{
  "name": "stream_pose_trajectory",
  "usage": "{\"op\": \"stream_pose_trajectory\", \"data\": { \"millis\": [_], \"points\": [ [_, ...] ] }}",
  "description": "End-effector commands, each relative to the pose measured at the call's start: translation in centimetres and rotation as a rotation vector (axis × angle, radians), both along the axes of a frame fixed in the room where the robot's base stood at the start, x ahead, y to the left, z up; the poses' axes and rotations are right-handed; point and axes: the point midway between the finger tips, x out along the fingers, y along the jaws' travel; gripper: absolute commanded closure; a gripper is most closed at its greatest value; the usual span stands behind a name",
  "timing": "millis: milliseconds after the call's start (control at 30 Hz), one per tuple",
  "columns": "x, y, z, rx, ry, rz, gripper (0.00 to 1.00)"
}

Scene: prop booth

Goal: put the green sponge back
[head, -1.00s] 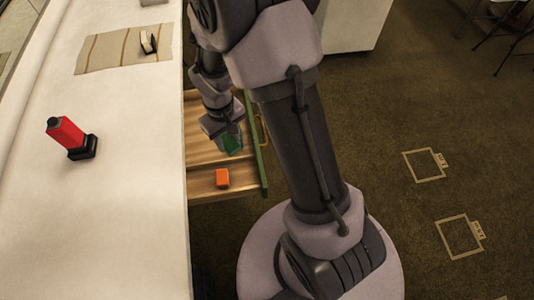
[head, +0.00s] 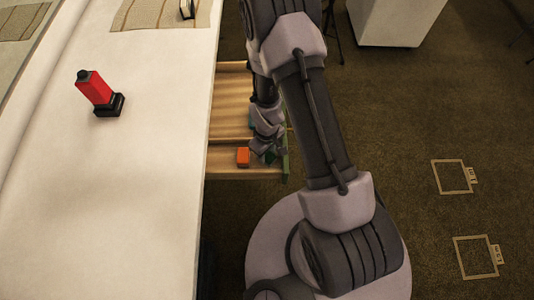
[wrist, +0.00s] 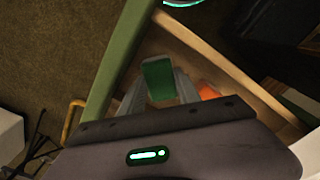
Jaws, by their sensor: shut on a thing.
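The green sponge (wrist: 158,78) is between the two fingers of my gripper (wrist: 160,92) in the wrist view. In the head view, my gripper (head: 268,150) is at the open drawer (head: 230,112), just right of the orange block and close to the drawer's green front (head: 285,160). Only a little green shows around the fingers there, so the sponge is mostly hidden. I cannot tell whether the sponge touches the drawer floor.
An orange block (head: 243,156) lies in the drawer's near compartment, also partly visible in the wrist view (wrist: 208,92).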

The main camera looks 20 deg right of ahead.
Motion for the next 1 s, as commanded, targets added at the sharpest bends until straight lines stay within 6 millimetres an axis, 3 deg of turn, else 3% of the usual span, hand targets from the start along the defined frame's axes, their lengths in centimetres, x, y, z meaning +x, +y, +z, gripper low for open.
{"op": "stream_pose_trajectory", "data": {
  "millis": [233,267,333,367,667,767,1000],
  "points": [
    [0.0,0.0,-0.3,0.000,0.000,0.000,0.99],
    [0.0,0.0,-0.2,0.000,0.000,0.000,0.55],
    [0.0,0.0,-0.1,0.000,0.000,0.000,0.41],
    [0.0,0.0,-0.1,0.000,0.000,0.000,0.39],
    [0.0,0.0,0.2,0.000,0.000,0.000,0.39],
    [0.1,0.0,1.8,0.000,-0.002,0.000,0.39],
    [0.1,0.0,8.9,0.000,-0.003,0.000,0.39]
  ]
}}
